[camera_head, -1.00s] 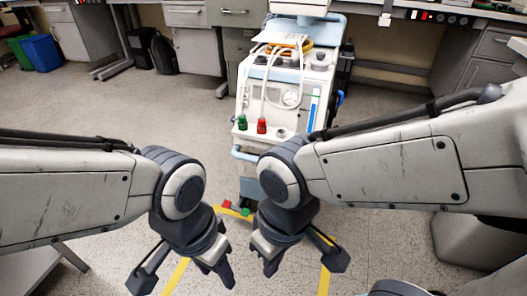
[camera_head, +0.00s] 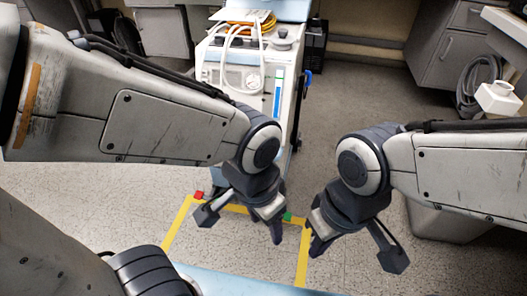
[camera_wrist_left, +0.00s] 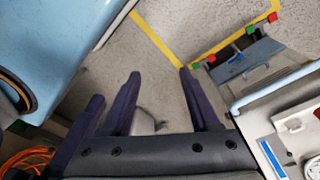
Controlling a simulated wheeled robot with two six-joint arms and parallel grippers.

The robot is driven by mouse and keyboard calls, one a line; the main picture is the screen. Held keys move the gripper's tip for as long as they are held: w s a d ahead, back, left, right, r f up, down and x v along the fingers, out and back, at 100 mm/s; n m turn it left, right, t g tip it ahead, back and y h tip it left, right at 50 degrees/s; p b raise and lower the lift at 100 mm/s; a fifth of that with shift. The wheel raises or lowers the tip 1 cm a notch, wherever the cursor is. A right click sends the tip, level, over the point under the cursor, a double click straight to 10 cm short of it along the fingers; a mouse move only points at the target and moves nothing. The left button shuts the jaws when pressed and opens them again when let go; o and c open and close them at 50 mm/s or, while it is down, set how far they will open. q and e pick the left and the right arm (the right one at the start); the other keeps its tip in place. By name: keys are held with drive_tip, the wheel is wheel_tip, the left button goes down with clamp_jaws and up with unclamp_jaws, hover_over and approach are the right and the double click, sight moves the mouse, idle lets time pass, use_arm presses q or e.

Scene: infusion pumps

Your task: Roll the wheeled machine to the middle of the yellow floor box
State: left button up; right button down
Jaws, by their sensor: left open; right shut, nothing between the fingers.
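The wheeled machine (camera_head: 243,78), white with light blue parts, stands beyond the far edge of the yellow floor box (camera_head: 178,228) in the head view. Its red (camera_head: 198,195) and green (camera_head: 287,216) foot markers are by the far yellow line. My left arm hides part of its front. My left gripper (camera_head: 270,225) hangs in front of the machine, empty; its fingers are apart in the left wrist view (camera_wrist_left: 160,82). That view also shows the machine (camera_wrist_left: 290,115) at right and yellow tape (camera_wrist_left: 155,38). My right gripper (camera_head: 316,242) is shut and empty, over the box's right side.
A light blue surface (camera_head: 245,283) crosses the bottom of the head view; a similar one (camera_wrist_left: 50,45) fills the left wrist view's upper left. Grey cabinets (camera_head: 445,45) stand behind at right. A white object (camera_head: 498,98) is at the right edge. Open floor lies left of the machine.

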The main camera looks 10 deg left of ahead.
use_arm(q)
drive_tip(key=w+a+f+m+t+b, duration=0.2)
drive_tip(key=w+a+f, duration=0.15)
drive_tip(key=w, duration=0.45)
drive_tip(key=w+a+f+m+t+b, duration=0.25)
drive_tip(key=w+f, duration=0.25)
drive_tip(key=w, duration=0.3)
drive_tip(key=w+a+f+m+t+b, duration=0.2)
drive_tip(key=w+a+f+m+t, duration=0.15)
drive_tip(key=w, duration=0.35)
drive_tip(key=w+a+f+m+t+h+b, duration=0.1)
drive_tip(key=a+f+m+t+h+b, duration=0.15)
drive_tip(key=a, duration=0.25)
drive_tip(key=w+a+f+m+t+h+b, duration=0.1)
drive_tip(key=a+f+m+t+h+b, duration=0.1)
drive_tip(key=a+m+t+h, duration=0.3)
drive_tip(key=shift+n+g+y, duration=0.55)
drive_tip(key=shift+g+y, duration=0.2)
drive_tip(key=shift+g, duration=0.2)
drive_tip(key=shift+a+b+x, duration=0.2)
drive_tip(key=shift+b+x, duration=0.85)
drive_tip(key=shift+x, duration=1.4)
drive_tip(key=shift+a+b+x, duration=0.15)
drive_tip(key=shift+b+x, duration=0.85)
drive_tip(key=shift+x, duration=1.5)
drive_tip(key=shift+w, duration=0.15)
clamp_jaws()
drive_tip(key=shift+a, duration=0.15)
